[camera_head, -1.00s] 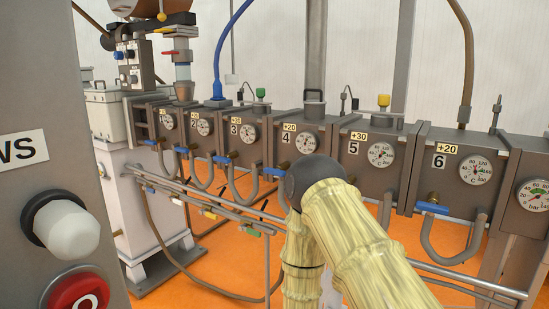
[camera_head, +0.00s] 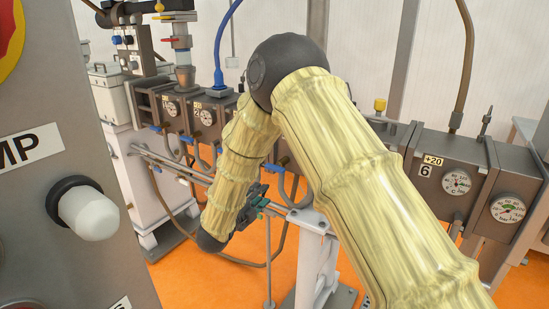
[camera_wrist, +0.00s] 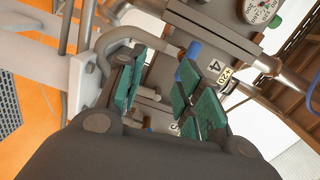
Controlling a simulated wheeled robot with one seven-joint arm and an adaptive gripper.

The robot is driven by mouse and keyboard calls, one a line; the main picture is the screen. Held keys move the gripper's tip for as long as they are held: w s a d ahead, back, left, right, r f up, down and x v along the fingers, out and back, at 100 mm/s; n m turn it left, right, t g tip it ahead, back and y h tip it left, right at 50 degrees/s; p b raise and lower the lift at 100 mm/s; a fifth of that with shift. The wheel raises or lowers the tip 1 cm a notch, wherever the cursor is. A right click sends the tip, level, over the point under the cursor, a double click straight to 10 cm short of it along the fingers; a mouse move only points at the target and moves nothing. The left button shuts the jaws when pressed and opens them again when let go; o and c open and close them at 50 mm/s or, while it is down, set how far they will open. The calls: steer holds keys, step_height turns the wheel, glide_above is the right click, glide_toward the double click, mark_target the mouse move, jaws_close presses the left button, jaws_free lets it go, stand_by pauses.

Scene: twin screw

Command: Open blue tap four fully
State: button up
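In the wrist view my gripper (camera_wrist: 162,70) is open, its green-padded fingers apart with nothing held between them. Block four carries a "4" label (camera_wrist: 214,66) beyond the right finger. A blue tap handle (camera_wrist: 194,49) shows close to that label, just past the tip of the right finger, partly covered by it. I cannot tell whether they touch. In the head view my gripper (camera_head: 256,200) is low beside the pipe rail, and my arm hides block four and its tap.
A grey pipe (camera_wrist: 118,42) curves close by the left finger. Block six (camera_head: 446,178) stands right of my arm in the head view. A control panel with a white knob (camera_head: 88,212) is near at left. Orange floor (camera_head: 190,270) lies open below.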

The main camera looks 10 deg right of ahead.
steer(key=m+h, duration=0.1)
glide_toward(273, 170)
steer(key=m+p, duration=0.1)
steer(key=p+x, duration=0.2)
steer(key=x, duration=0.9)
steer(key=shift+p, duration=0.3)
steer(key=shift+c, duration=0.4)
jaws_close()
